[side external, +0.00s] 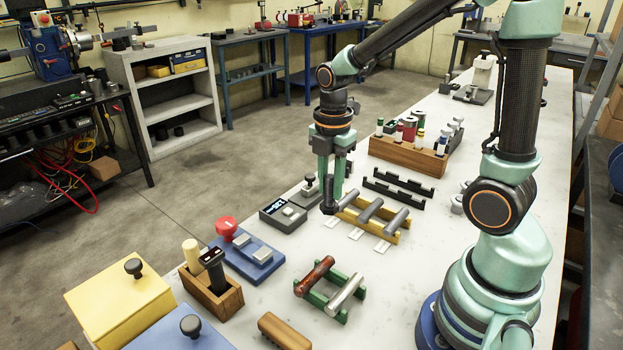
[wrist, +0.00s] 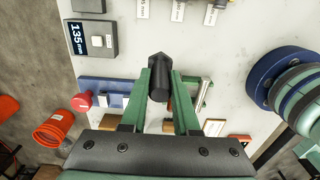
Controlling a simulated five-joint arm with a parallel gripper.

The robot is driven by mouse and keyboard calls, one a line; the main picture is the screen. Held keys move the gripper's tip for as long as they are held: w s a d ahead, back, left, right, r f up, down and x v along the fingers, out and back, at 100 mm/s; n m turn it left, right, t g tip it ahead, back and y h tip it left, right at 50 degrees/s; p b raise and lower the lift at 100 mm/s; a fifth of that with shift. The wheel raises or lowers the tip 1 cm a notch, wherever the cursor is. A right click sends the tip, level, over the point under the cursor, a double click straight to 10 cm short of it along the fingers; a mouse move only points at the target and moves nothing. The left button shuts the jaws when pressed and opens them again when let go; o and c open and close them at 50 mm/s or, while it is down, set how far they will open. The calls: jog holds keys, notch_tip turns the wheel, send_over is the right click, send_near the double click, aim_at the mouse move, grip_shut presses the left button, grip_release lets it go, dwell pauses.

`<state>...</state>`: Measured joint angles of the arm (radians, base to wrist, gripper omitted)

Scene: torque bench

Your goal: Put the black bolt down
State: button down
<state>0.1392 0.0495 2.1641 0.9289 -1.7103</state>
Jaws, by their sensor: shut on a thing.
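My gripper (side external: 331,183) points down above the bench, with its green fingers closed around the black bolt (side external: 328,206). In the wrist view the black bolt (wrist: 158,78) sits between the fingertips (wrist: 160,84), its wide head toward the top of the picture. The bolt appears held above the bench, at the left end of the yellow rack (side external: 392,237) in the side view. The yellow rack carries grey bolts (side external: 370,210). Whether the black bolt touches the rack cannot be told.
A grey gauge (side external: 283,214) stands left of the gripper; its display (wrist: 77,38) reads 135 mm. A green rack (side external: 338,314) holds a rusty bolt (side external: 314,276) and a silver bolt (side external: 345,293). A black rack (side external: 398,188) looks empty. A wooden box (side external: 402,158) stands behind. White cards (side external: 356,234) lie in front.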

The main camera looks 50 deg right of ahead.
notch_tip(320, 180, down, 11)
jog(key=shift+r, duration=0.2)
jog(key=shift+f, duration=0.1)
dwell(0.4)
jog(key=c, duration=0.7)
grip_release()
jog(key=shift+o, duration=0.2)
